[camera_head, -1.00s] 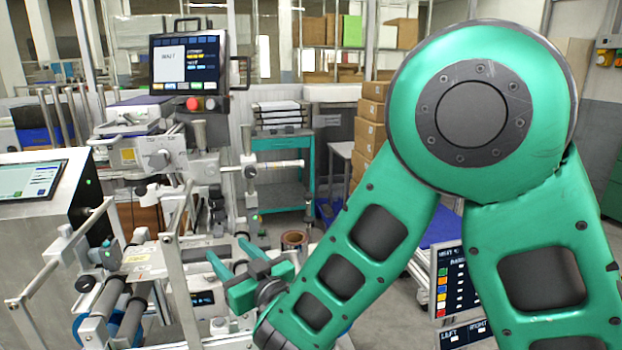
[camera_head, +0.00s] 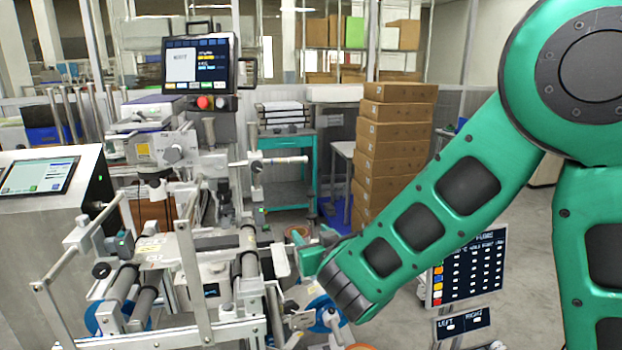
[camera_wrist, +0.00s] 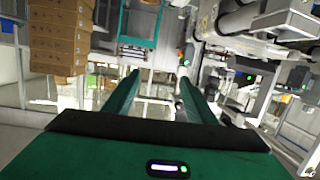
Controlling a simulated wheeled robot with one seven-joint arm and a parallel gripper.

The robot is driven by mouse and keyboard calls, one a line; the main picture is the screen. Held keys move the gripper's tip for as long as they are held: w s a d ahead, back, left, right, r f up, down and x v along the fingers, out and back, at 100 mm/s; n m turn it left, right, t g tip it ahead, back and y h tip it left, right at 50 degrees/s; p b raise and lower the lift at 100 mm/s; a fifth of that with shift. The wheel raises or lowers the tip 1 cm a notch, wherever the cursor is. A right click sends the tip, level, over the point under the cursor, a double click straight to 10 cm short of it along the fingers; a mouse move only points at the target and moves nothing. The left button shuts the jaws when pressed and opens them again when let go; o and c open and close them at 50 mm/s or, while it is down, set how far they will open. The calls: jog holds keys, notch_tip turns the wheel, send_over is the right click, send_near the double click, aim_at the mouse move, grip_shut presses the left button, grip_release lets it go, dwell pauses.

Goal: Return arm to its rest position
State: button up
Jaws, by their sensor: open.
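My green arm fills the right side of the head view, bent at its elbow. My gripper (camera_head: 288,245) is at its lower left end, beside the machine's roller frame (camera_head: 205,242). In the wrist view the two green fingers of my gripper (camera_wrist: 160,77) are apart, with nothing between them. The forearm and wrist hide part of the floor and the machine's right side.
The machine has a screen (camera_head: 197,62) on top and a console (camera_head: 45,205) at left. A carton stack (camera_head: 397,130) stands behind my forearm. A label board (camera_head: 468,268) stands low at right, close to my arm. Grey floor (camera_head: 515,230) shows beside it.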

jog(key=s+d+f+m+g+h, duration=0.1)
jog(key=s+d+m+g+h, duration=0.15)
jog(key=d, duration=0.85)
jog(key=s+d+f+m+g+h, duration=0.1)
jog(key=s+d+m+g+h, duration=0.15)
jog(key=d, duration=0.75)
jog(key=s+d+f+m+g+h, duration=0.1)
jog(key=d+m+h, duration=0.15)
jog(key=d, duration=0.85)
jog(key=s+d+g+h, duration=0.1)
jog(key=s+d+g, duration=0.2)
jog(key=s+d, duration=0.45)
jog(key=s+d+m+g+y, duration=0.1)
jog(key=s+m+g+y, duration=0.2)
jog(key=s, duration=2.1)
jog(key=g+y, duration=0.1)
jog(key=g, duration=0.1)
jog(key=shift+f+g, duration=0.25)
jog(key=shift+g, duration=0.15)
jog(key=shift+w+f, duration=0.25)
jog(key=shift+w, duration=0.4)
